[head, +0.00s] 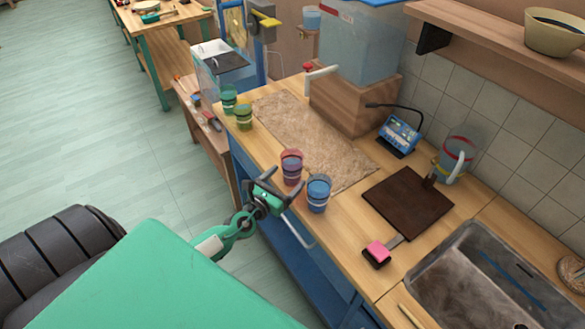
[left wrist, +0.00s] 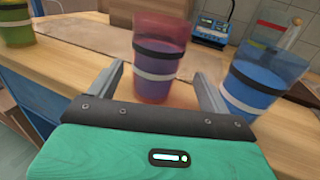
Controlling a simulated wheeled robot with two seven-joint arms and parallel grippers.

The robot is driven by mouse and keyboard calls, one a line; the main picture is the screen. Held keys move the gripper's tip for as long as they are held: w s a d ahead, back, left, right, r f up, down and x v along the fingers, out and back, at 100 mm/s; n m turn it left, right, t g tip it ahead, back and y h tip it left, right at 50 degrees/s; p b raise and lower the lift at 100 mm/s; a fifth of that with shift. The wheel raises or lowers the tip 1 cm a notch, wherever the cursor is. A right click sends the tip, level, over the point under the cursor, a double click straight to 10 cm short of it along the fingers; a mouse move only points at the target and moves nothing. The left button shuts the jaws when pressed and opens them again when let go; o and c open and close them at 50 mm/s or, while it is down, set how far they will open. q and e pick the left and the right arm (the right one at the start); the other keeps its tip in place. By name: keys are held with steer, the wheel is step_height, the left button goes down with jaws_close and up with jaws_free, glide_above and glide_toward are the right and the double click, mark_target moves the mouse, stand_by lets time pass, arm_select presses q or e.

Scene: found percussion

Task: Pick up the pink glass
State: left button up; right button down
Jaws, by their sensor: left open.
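The pink glass (head: 291,167) stands upright on the wooden counter, near its front edge, with a dark band and a pale band around it and purple inside. In the left wrist view the pink glass (left wrist: 162,60) stands just ahead, roughly between the two fingers. My left gripper (head: 277,182) is open and empty at the counter's front edge; its fingers also show in the left wrist view (left wrist: 158,88). I cannot tell if a finger touches the glass. My right gripper is not in view.
A blue glass (head: 318,193) stands close to the right of the pink one. Two green glasses (head: 243,117) stand at the counter's far left. Behind lies a tan mat (head: 315,135); to the right are a dark board (head: 408,200) and a metal sink (head: 480,280).

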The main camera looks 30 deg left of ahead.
arm_select(q)
steer(key=shift+w, duration=0.55)
steer(key=shift+w+r, duration=0.1)
steer(key=shift+w, duration=0.5)
steer(key=w+p, duration=0.1)
steer(key=w, duration=0.3)
steer(key=shift+a, duration=0.15)
steer(key=shift+c, duration=0.7)
steer(key=c, duration=1.2)
